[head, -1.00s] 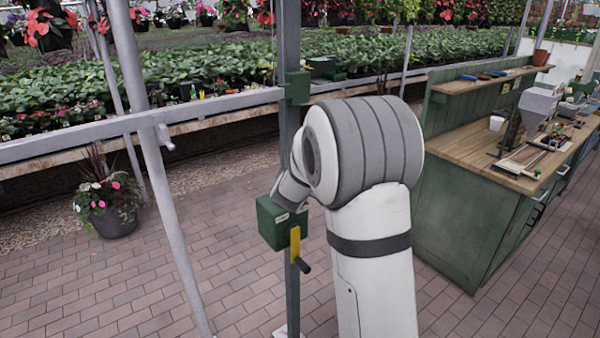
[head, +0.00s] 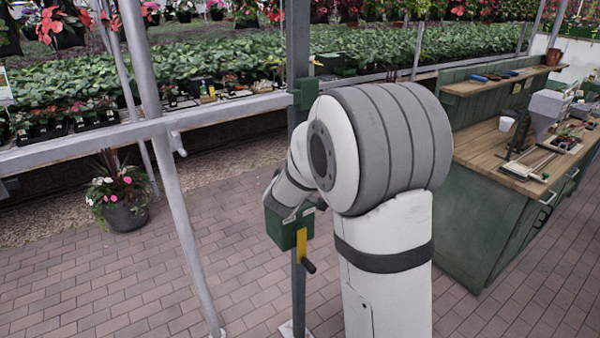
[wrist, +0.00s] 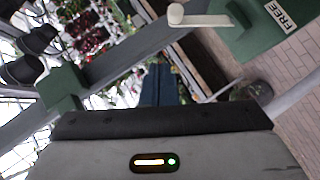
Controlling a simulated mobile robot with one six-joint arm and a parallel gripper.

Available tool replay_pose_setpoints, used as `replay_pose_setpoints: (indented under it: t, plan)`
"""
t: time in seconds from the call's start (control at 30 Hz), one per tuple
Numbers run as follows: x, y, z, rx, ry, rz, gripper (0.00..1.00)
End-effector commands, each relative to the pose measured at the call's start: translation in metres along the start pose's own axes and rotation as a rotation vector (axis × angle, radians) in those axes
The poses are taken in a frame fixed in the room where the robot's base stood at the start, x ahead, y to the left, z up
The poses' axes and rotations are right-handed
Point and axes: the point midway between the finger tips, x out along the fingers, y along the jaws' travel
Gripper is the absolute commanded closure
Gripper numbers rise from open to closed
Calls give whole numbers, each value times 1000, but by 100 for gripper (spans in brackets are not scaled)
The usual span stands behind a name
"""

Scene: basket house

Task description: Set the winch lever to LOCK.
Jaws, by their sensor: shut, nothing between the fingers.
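The winch is a green box (head: 280,226) on a grey post, with a yellow crank (head: 302,245) ending in a dark grip. In the wrist view the green housing (wrist: 240,42) is at the upper right, with a white FREE label (wrist: 281,14). A cream lever (wrist: 207,20) with a round knob (wrist: 176,14) sticks out from it to the left. The LOCK marking cannot be made out. My gripper (wrist: 158,70) is shut and empty, below and left of the lever knob in the wrist view, apparently apart from it. In the head view my arm hides the gripper.
A slanted grey post (head: 165,160) and rail (head: 70,147) stand at the left. A potted plant (head: 125,212) is on the brick floor. A green workbench (head: 485,205) stands at the right. Plant beds fill the back.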

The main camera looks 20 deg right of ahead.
Motion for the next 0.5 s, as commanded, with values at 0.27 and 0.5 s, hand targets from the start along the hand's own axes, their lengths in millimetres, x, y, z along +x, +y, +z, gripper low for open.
replay_pose_setpoints:
  t: [0.27,0.5]
  plan:
    - [-45,7,0,0,1,1,100]
    - [-58,9,1,0,0,0,100]
